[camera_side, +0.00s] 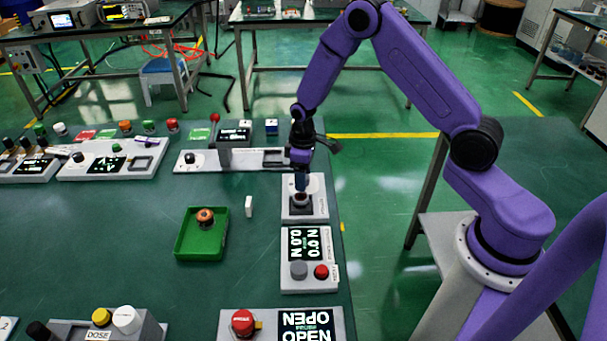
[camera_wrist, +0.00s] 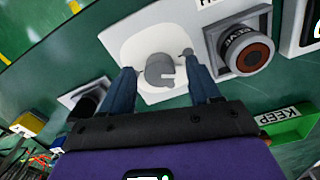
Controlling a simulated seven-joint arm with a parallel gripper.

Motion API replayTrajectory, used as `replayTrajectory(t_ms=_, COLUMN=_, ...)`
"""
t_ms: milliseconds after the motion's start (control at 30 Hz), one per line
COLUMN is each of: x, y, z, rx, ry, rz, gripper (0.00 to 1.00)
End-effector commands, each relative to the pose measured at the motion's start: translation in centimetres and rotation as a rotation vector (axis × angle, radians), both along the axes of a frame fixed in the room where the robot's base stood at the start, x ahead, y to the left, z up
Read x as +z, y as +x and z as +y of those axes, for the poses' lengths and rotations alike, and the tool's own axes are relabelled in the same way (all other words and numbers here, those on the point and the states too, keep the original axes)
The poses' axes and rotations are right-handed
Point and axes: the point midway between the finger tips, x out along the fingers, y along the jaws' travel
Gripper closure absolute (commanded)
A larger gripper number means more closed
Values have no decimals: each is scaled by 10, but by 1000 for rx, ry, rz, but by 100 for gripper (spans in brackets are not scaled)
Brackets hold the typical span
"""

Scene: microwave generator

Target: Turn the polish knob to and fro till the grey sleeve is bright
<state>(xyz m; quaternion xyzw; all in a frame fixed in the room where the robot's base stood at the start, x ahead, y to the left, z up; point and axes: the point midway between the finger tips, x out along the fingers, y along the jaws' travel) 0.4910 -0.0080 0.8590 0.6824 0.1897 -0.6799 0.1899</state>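A round grey knob with a notch (camera_wrist: 160,70) stands on a white plate (camera_wrist: 125,45) in the wrist view. My gripper (camera_wrist: 158,74) is open, with its two blue fingers on either side of this knob and a gap to each. I take it to be the polish knob; no label on it is readable. To the right, a dark grey ring with a brown-orange centre and partly readable letters (camera_wrist: 241,50) sits in a square block; it looks like the sleeve. In the side view my gripper (camera_side: 302,188) points down over the white panel (camera_side: 318,186), hiding part of it.
A green tray (camera_side: 183,248) with an orange-topped part (camera_side: 205,217) stands left of the panel. A small white block (camera_side: 249,206) stands between them. A panel with a display, grey knob and red button (camera_side: 321,272) lies nearer the camera. Other panels line the left and back.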

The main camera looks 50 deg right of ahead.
Motion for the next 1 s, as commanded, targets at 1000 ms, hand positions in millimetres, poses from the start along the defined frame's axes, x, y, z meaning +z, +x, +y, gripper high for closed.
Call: replayTrajectory(t_ms=1000, x=124, y=0, z=0, rx=0, ry=1, rz=-3, gripper=39)
